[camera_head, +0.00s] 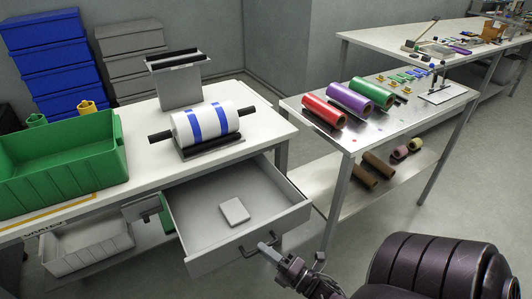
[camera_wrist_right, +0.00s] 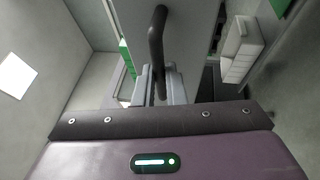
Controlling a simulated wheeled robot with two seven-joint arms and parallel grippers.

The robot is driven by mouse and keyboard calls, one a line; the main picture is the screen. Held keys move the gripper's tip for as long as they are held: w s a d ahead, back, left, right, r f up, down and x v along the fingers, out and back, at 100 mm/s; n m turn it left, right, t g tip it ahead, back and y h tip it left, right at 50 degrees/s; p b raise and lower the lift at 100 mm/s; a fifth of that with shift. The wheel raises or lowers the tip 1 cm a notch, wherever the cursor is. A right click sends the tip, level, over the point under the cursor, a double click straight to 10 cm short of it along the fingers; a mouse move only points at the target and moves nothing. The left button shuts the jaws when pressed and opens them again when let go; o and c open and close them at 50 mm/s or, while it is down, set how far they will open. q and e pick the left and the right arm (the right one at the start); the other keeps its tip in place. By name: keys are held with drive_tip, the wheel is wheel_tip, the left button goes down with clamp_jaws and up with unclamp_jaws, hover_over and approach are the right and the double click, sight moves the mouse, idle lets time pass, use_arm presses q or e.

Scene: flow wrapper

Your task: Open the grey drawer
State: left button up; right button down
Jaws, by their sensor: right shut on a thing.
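The grey drawer (camera_head: 290,212) is pulled well out from under the white table and shows its inside in the head view. A small light-grey block (camera_head: 234,210) lies on its floor. My right gripper (camera_head: 268,247) is at the drawer's front, shut on the dark handle (camera_head: 248,252). In the right wrist view, the handle (camera_wrist_right: 157,35) stands between the two grey fingers (camera_wrist_right: 157,88), in front of the grey drawer front (camera_wrist_right: 188,40). My left gripper is not in view.
The white table (camera_head: 262,128) carries a white roll with blue bands (camera_head: 206,124) and a green bin (camera_head: 60,170). A metal table (camera_head: 355,140) with red, purple and green rolls stands to the right. Open floor (camera_head: 390,215) lies in front of it.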

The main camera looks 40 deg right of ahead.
drive_tip(key=c, duration=1.5)
unclamp_jaws()
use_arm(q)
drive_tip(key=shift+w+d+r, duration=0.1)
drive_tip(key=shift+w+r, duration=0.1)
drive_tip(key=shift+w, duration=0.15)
use_arm(e)
drive_tip(key=v, duration=0.8)
drive_tip(key=shift+w, duration=0.1)
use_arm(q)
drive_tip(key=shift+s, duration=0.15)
